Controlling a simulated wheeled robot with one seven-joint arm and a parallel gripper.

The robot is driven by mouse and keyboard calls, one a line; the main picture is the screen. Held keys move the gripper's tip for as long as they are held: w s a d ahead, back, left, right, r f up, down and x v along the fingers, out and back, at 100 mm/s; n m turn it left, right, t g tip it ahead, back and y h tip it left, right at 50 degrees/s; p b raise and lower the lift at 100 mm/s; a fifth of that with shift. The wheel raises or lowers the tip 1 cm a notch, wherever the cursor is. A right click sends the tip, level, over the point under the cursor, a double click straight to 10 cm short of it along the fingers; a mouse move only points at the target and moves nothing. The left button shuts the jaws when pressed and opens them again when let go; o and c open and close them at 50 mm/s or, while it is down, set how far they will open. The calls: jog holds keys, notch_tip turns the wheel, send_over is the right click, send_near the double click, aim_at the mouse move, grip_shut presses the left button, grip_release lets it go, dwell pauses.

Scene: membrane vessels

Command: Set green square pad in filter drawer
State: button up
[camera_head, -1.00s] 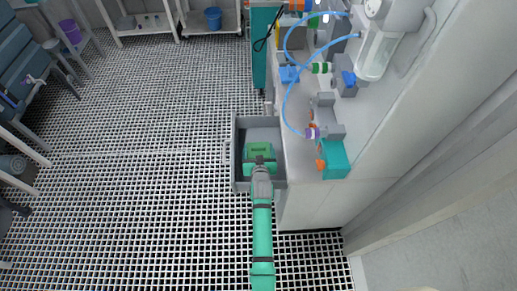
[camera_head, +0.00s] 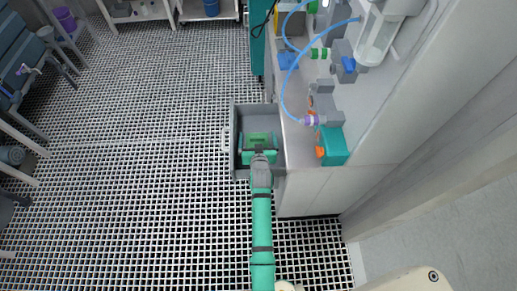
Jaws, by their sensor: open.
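The open grey filter drawer (camera_head: 255,117) juts out to the left from the bench, its bare floor showing at the far end. A green, squarish patch (camera_head: 258,138), seemingly the green square pad, shows inside the drawer's near half. My gripper (camera_head: 260,147) is over that near half, directly at the green patch, and is open. The fingertips are hard to make out, and the hand covers part of the patch. I cannot tell whether the fingers touch the pad or whether it lies flat on the drawer floor.
The bench (camera_head: 310,175) stands right of the drawer. It carries a teal block (camera_head: 333,146) with an orange part, grey fittings and a blue hose (camera_head: 284,85). A wall closes off the right side. The grid floor (camera_head: 150,190) to the left is clear.

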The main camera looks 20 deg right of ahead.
jog(key=v, duration=1)
jog(key=shift+s+r, duration=0.15)
jog(key=shift+s, duration=0.2)
jog(key=shift+w+a, duration=0.1)
jog(key=w+a+r+n+t, duration=0.1)
jog(key=w+a+r+t, duration=0.1)
jog(key=w+a+r, duration=0.3)
jog(key=s+a+n+y, duration=0.1)
jog(key=s+a, duration=0.3)
jog(key=s, duration=0.7)
jog(key=s+a+y, duration=0.1)
jog(key=s+a, duration=0.3)
jog(key=s, duration=0.6)
jog(key=s+a+r, duration=0.1)
jog(key=s+r, duration=0.2)
jog(key=s, duration=0.3)
jog(key=s+a+r+y, duration=0.1)
jog(key=s+r, duration=0.1)
jog(key=s, duration=0.4)
jog(key=s+a+r+n, duration=0.1)
jog(key=s+r, duration=0.2)
jog(key=s, duration=0.3)
jog(key=shift+s+a+r+y, duration=0.25)
jog(key=shift+s+r+y, duration=0.05)
jog(key=shift+s+y, duration=0.1)
